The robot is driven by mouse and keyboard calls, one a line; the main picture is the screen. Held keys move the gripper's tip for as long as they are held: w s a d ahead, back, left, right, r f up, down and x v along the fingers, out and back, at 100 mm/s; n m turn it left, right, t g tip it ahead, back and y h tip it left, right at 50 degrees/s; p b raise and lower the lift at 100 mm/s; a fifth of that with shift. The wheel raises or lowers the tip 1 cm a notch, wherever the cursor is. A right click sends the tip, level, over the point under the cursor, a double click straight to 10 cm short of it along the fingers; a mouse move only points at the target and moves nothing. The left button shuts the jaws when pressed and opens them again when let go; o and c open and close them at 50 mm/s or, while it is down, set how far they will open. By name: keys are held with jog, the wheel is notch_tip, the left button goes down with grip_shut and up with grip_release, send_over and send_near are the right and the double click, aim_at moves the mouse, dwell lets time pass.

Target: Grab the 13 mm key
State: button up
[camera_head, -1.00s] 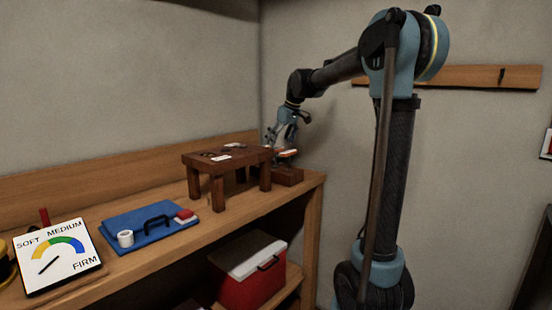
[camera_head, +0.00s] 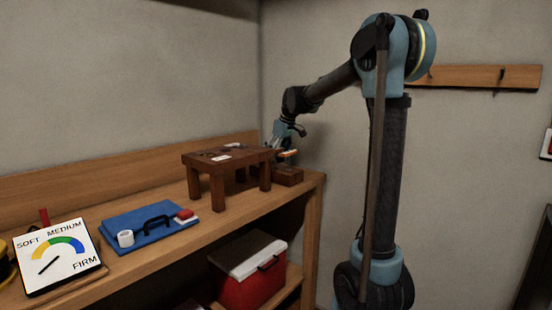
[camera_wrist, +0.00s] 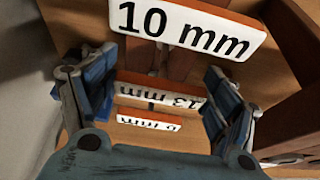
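In the wrist view a white tag with an orange edge reads 13 mm, its print upside down (camera_wrist: 160,94). It lies between the two blue fingers of my gripper (camera_wrist: 160,68), which are spread apart. I cannot tell whether either finger touches the tag. The metal part of the key is mostly hidden. In the head view my gripper (camera_head: 279,143) is low at the right end of the small wooden stand (camera_head: 215,163), beside an orange-and-white tag (camera_head: 288,153). The small size there hides which tag it is.
A larger 10 mm tag (camera_wrist: 185,28) is close above the 13 mm one, and a smaller tag (camera_wrist: 150,121) is below. A dark wooden block (camera_head: 288,175) sits by the shelf's right end. A blue mat (camera_head: 150,229) and a hardness gauge (camera_head: 60,256) are to the left.

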jog(key=c, duration=0.4)
